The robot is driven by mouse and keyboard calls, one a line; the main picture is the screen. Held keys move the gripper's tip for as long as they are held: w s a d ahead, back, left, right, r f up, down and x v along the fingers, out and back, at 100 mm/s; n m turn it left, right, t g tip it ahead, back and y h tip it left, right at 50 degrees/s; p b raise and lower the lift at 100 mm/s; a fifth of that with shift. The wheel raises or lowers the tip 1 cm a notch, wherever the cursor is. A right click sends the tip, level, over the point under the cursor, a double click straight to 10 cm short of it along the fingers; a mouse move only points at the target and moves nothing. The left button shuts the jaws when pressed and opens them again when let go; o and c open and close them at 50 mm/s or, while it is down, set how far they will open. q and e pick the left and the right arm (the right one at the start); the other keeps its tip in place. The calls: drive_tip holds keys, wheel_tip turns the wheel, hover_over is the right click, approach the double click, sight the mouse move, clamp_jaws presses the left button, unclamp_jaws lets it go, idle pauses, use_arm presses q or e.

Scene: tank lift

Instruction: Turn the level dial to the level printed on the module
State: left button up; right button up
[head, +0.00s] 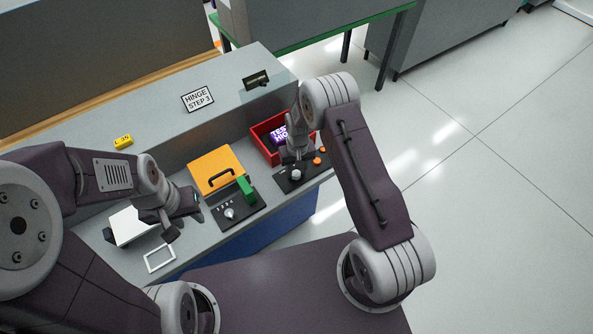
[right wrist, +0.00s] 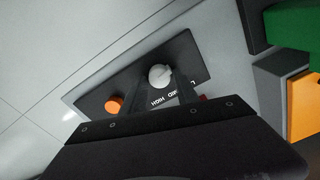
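The level dial is a grey knob (head: 296,175) on a dark panel (head: 284,185) at the counter's right front. In the right wrist view the knob (right wrist: 159,75) is seen from above, with upside-down white print including HIGH beside it. The module (head: 281,134) is purple with a white label, partly hidden by my right arm; it appears to read TEST HIGH. It lies in a red tray (head: 259,145). My right gripper (head: 297,159) points down just above the dial, its fingers (right wrist: 162,88) apart on either side of the knob; contact is unclear. My left gripper (head: 184,222) is open and empty.
To the left are another panel with a knob (head: 230,214), a green lever (head: 246,189) and an orange case with a handle (head: 213,167). A white frame (head: 159,258) lies at the front edge. A HINGE STEP 3 sign (head: 197,99) is behind.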

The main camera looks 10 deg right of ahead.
sight(297, 172)
drive_tip(key=shift+o, duration=0.5)
drive_tip(key=shift+s, duration=0.1)
wheel_tip(297, 172, up, 9)
drive_tip(key=b, duration=0.1)
drive_tip(key=shift+d, duration=0.15)
